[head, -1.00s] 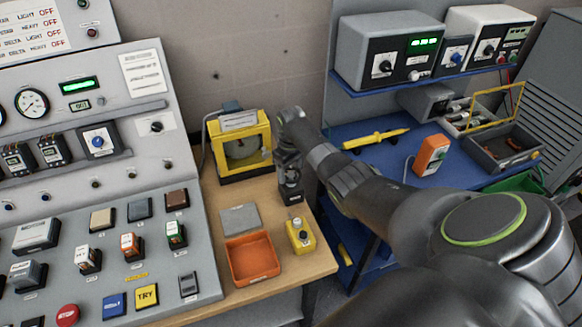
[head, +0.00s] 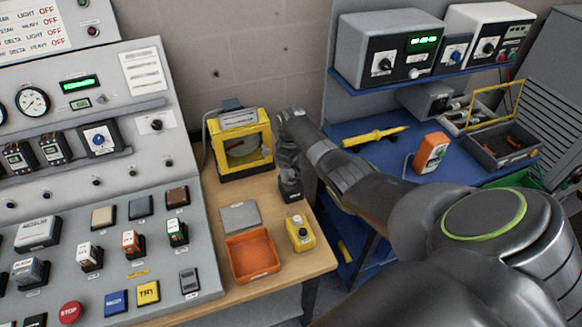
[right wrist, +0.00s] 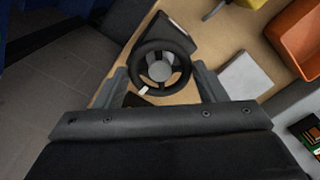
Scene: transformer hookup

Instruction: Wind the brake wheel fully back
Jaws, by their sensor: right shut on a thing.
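The brake wheel (right wrist: 160,70) has a black rim, spokes and a grey hub, with a small white mark at its lower left rim in the right wrist view. It sits on a dark base (right wrist: 184,36) on the wooden table. My right gripper (right wrist: 161,80) has a finger on each side of the wheel and is shut on it. In the head view my right gripper (head: 289,172) points down over the dark base (head: 291,191), and the wheel itself is mostly hidden there. My left gripper is not in view.
A yellow framed unit (head: 239,172) stands behind and left of my right gripper. A grey plate (head: 240,216), an orange tray (head: 253,255) and a yellow switch box (head: 300,232) lie in front. The control console (head: 150,215) borders the table on the left.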

